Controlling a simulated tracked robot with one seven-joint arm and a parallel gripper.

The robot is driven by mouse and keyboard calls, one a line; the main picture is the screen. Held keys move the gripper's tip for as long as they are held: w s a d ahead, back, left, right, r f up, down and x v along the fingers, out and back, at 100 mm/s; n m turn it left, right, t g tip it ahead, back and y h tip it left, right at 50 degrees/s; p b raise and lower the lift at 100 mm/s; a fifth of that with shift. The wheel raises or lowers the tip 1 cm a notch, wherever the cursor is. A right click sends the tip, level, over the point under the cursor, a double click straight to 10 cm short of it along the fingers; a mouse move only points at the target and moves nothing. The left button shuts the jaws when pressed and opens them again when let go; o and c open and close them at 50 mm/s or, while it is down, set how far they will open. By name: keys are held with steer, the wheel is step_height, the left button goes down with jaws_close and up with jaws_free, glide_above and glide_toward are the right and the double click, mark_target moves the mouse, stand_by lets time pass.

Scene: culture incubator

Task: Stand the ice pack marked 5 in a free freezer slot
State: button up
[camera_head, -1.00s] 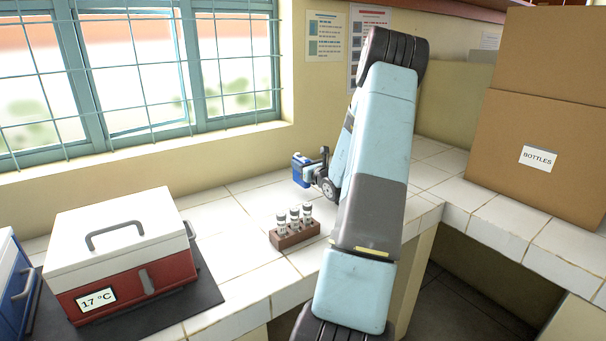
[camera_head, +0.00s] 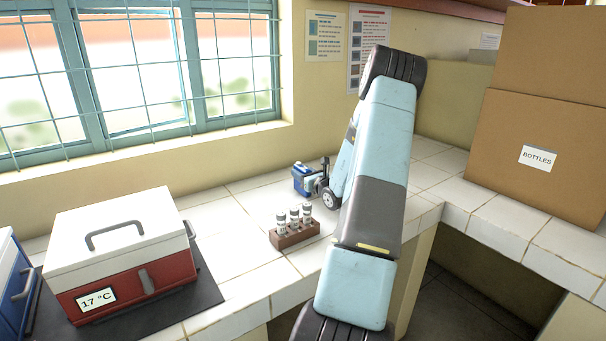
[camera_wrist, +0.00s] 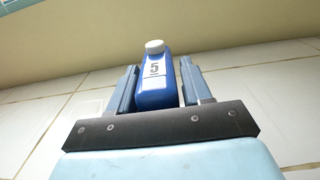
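The ice pack marked 5 (camera_wrist: 155,80) is blue with a white cap and a white label. In the head view the pack (camera_head: 302,181) shows at the end of my arm, behind the vial rack, low over the tiled counter. I cannot tell whether its base touches the tiles. My arm hides part of the gripper. No open freezer slot is visible.
A white and red cool box (camera_head: 125,255) reading 17 °C stands on a dark mat at the left, beside a partly visible blue box (camera_head: 12,285). A rack of vials (camera_head: 295,236) stands nearer on the counter. Cardboard boxes (camera_head: 545,130) fill the right.

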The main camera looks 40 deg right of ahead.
steer(key=shift+o, duration=1.2)
steer(key=shift+r, duration=0.1)
